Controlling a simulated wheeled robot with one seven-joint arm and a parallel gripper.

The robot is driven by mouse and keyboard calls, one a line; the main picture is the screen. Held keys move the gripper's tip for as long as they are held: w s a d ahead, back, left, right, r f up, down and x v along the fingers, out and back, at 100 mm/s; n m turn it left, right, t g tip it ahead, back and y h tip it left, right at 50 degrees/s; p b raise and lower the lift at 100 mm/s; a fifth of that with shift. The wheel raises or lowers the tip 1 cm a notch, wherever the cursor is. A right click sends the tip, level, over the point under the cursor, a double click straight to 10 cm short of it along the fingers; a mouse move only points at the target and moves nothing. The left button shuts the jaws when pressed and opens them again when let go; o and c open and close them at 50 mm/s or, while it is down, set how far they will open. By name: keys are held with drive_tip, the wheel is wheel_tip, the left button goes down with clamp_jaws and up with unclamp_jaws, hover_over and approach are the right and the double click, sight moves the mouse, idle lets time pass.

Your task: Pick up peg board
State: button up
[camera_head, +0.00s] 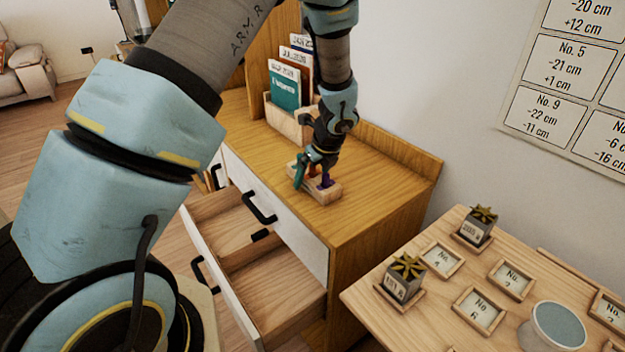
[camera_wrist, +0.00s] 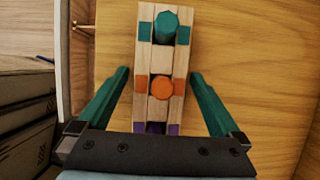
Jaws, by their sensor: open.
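The peg board (camera_head: 321,190) is a small light wooden block lying on top of the wooden cabinet, near its front edge. In the wrist view the peg board (camera_wrist: 163,60) shows a teal peg (camera_wrist: 166,25) and an orange peg (camera_wrist: 161,88), with matching coloured squares beside them; a purple part shows at the bottom, partly hidden by my gripper. My gripper (camera_head: 312,178) is right over the board, pointing down. In the wrist view the teal fingers of my gripper (camera_wrist: 160,100) stand apart on either side of the board, with gaps to it.
The cabinet top (camera_head: 385,170) is clear to the right of the board. A wooden holder with upright booklets (camera_head: 285,87) stands behind it. Drawers (camera_head: 270,285) hang open below. A table (camera_head: 440,305) with numbered frames and small boxes stands at right.

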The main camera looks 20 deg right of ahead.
clamp_jaws()
idle(0.7)
